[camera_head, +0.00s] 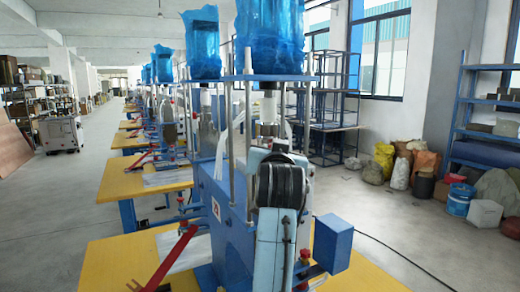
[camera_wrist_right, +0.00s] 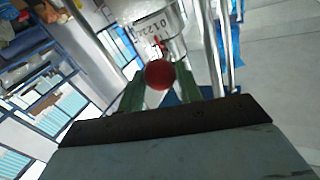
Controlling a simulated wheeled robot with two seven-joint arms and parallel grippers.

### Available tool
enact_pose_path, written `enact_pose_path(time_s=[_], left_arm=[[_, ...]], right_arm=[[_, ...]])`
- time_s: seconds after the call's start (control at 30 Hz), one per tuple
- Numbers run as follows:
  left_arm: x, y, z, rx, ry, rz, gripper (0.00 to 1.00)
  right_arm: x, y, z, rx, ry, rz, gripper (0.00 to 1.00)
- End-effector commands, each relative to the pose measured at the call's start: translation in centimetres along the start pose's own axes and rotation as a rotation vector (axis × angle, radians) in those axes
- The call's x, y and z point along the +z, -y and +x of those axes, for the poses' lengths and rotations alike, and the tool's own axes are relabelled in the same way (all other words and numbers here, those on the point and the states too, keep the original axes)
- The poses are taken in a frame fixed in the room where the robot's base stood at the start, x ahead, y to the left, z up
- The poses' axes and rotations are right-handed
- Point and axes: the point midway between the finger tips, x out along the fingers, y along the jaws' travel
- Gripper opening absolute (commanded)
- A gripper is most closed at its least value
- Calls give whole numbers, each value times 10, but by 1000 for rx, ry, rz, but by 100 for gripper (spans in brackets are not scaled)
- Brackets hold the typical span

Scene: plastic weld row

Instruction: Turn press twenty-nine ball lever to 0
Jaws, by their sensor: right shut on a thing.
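In the right wrist view the ball lever shows as a red ball (camera_wrist_right: 160,74). My right gripper (camera_wrist_right: 161,88) has its two green fingers on either side of the ball and is shut on it. Just beyond the ball is a pale round dial (camera_wrist_right: 150,27) with a row of black numerals; a 0 is readable near its left end. A small red mark shows just above the ball, but which numeral it meets is too small to tell. In the head view the blue press (camera_head: 228,235) stands close in front, and my right arm hides its dial and ball. My left gripper is not in view.
The press stands on a yellow table (camera_head: 120,262), with a red lever (camera_head: 175,255) at its left. Blue bags (camera_head: 270,35) stand on top. More presses line up behind. Sacks (camera_head: 400,170) and a blue shelf (camera_head: 485,125) are at the right. The left aisle is open.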

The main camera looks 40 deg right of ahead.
Motion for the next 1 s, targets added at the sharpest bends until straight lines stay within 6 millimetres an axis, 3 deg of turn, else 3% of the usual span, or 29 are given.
enact_pose_path(time_s=[0.5, 0.53, 0.6, 1.0], left_arm=[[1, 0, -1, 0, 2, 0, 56], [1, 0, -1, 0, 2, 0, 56], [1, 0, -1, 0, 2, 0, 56], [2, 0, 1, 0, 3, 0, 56]], right_arm=[[-2, -6, 0, 36, -9, -1, 0], [-2, -6, 0, 36, -9, -1, 36], [-2, -6, 0, 36, -9, -1, 43], [-1, -5, -10, 34, -9, 0, 43]])
